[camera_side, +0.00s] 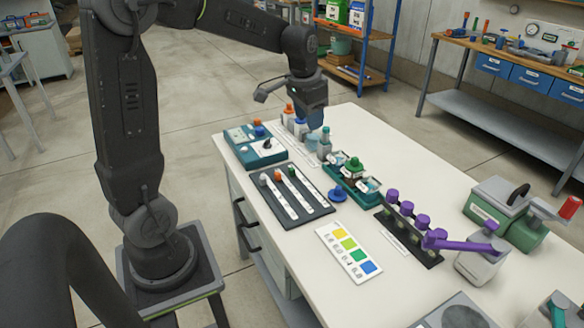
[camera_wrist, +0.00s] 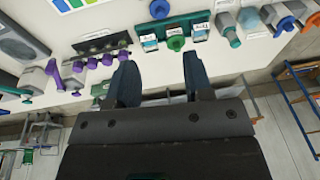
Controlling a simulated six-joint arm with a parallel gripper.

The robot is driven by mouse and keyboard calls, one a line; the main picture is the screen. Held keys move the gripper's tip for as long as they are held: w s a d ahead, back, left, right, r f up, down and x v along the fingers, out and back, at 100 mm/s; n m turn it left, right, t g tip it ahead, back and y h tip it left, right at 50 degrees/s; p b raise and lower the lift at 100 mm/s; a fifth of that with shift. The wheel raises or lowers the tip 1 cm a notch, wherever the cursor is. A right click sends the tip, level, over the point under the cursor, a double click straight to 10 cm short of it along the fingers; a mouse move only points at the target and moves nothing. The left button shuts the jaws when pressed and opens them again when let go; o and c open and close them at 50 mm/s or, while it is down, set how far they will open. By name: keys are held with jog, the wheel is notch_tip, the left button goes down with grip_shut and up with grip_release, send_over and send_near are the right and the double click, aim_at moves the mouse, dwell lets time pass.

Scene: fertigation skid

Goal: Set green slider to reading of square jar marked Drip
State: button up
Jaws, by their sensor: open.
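The green slider knob (camera_side: 291,171) is at the right end of a row of three knobs on a dark slider panel (camera_side: 312,211), at the far end of its white scale strip. A teal rack (camera_side: 346,187) holds small labelled jars, one with a green cap (camera_side: 354,163); the wrist view shows this rack too, with white labels and the green-capped jar (camera_wrist: 176,43). I cannot read which label says Drip, nor its reading. My gripper (camera_side: 314,122) is over the table's far side, beyond the panel. In the wrist view my gripper (camera_wrist: 160,82) is open and empty.
A teal control box (camera_side: 254,146) stands left of the panel. A blue knob (camera_side: 337,194) lies between panel and rack. A colour chart (camera_side: 348,252), purple-knobbed valves (camera_side: 408,222) and a green pump box (camera_side: 497,203) are to the right. Capped bottles (camera_side: 324,145) stand near my gripper.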

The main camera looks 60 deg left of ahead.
jog(key=w+a+f+g, duration=0.1)
jog(key=w+a+f, duration=0.2)
jog(key=a+f, duration=0.35)
jog(key=g, duration=0.1)
send_over(292, 169)
notch_tip(292, 169, down, 7)
jog(key=shift+h, duration=0.4)
notch_tip(292, 169, down, 13)
jog(key=shift+a+f, duration=0.15)
jog(key=shift+c, duration=0.2)
grip_shut()
